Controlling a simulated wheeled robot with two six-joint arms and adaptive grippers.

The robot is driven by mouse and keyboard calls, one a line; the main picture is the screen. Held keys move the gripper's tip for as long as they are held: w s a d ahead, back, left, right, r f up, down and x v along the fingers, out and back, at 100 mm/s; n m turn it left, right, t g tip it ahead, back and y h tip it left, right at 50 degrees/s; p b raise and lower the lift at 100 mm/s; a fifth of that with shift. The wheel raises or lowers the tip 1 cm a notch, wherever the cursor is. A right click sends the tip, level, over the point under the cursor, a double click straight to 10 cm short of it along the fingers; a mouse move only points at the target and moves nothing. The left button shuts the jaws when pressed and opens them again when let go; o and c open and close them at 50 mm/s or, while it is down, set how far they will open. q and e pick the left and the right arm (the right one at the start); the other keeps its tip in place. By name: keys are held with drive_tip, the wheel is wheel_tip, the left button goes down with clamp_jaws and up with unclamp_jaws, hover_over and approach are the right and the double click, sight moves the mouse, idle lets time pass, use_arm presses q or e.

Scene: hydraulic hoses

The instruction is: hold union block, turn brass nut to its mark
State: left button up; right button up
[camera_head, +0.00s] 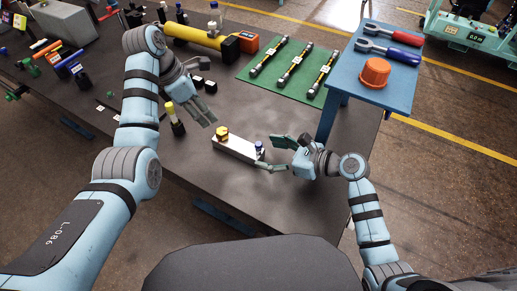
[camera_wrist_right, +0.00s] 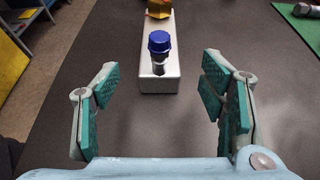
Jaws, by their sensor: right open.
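The union block (camera_head: 236,149) is a silver bar lying on the dark table. The brass nut (camera_head: 221,133) sits on top of its far-left end. A blue-capped fitting (camera_head: 260,147) stands at its near-right end. In the right wrist view, the block (camera_wrist_right: 152,84) lies ahead between the jaws, with the blue cap (camera_wrist_right: 160,42) nearer and the brass nut (camera_wrist_right: 159,9) cut by the top edge. My right gripper (camera_head: 277,154) is open and empty at the block's right end. My left gripper (camera_head: 206,92) is open and empty, beyond and left of the block. The nut's mark is not discernible.
A yellow-and-black fitting (camera_head: 175,121) stands left of the block. A yellow cylinder (camera_head: 198,36) lies at the back. A green mat (camera_head: 273,84) holds 3 hoses. A blue side table (camera_head: 345,80) bears two wrenches and an orange cap (camera_head: 375,73). Colored tools lie far left.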

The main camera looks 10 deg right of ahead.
sight(249, 149)
drive_tip(key=x, duration=0.8)
drive_tip(key=shift+c, duration=0.2)
